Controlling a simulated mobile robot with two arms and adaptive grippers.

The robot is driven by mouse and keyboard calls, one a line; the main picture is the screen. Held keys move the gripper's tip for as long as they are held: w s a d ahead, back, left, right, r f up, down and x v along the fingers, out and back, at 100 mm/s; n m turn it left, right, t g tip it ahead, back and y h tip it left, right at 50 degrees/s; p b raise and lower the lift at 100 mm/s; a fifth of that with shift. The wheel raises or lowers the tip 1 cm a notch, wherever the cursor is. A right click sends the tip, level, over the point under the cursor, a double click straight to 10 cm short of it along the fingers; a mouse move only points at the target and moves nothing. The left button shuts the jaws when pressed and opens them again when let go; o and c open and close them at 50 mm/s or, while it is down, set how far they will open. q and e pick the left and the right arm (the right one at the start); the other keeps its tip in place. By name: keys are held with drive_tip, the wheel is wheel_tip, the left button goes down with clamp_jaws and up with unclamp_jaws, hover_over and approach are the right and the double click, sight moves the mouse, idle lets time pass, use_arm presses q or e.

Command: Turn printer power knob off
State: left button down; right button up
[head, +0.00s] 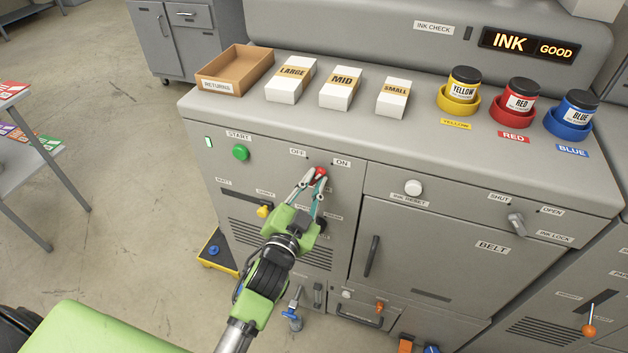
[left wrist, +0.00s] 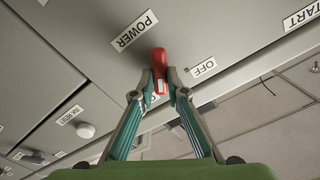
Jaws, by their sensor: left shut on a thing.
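The red power knob (head: 320,172) is on the upper front panel of the grey printer, below and between the OFF label (head: 298,152) and the ON label (head: 342,162). My left gripper (head: 314,180) reaches up to it from below and is shut on it. In the left wrist view the red knob (left wrist: 159,58) stands out between the fingertips of the left gripper (left wrist: 159,84). A white mark shows low on the knob, between the fingers. The POWER label (left wrist: 134,30) and the OFF label (left wrist: 203,68) lie on either side of it. Which label the knob points to is unclear.
A green START button (head: 240,152) is left of the knob, and a white ink reset knob (head: 413,187) is to its right. A brown tray (head: 237,68), white boxes and ink jars stand on the printer's top. Open floor (head: 120,180) lies to the left.

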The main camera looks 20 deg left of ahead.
use_arm(q)
drive_tip(key=n+p, duration=0.1)
drive_tip(key=n, duration=0.2)
drive_tip(key=shift+a+r+n, duration=0.1)
drive_tip(key=shift+r+n, duration=0.05)
drive_tip(key=shift+n, duration=0.25)
drive_tip(key=n+p, duration=0.2)
drive_tip(key=n, duration=0.2)
drive_tip(key=shift+a, duration=0.1)
drive_tip(key=n+p, duration=0.1)
drive_tip(key=n, duration=0.3)
drive_tip(key=shift+a+f+n+p, duration=0.1)
drive_tip(key=shift+n+p, duration=0.15)
drive_tip(key=shift+n, duration=0.6)
drive_tip(key=shift+a+f+n+p, duration=0.1)
drive_tip(key=shift+n+p, duration=0.15)
drive_tip(key=shift+n, duration=0.6)
drive_tip(key=shift+d, duration=0.1)
drive_tip(key=c, duration=2)
unclamp_jaws()
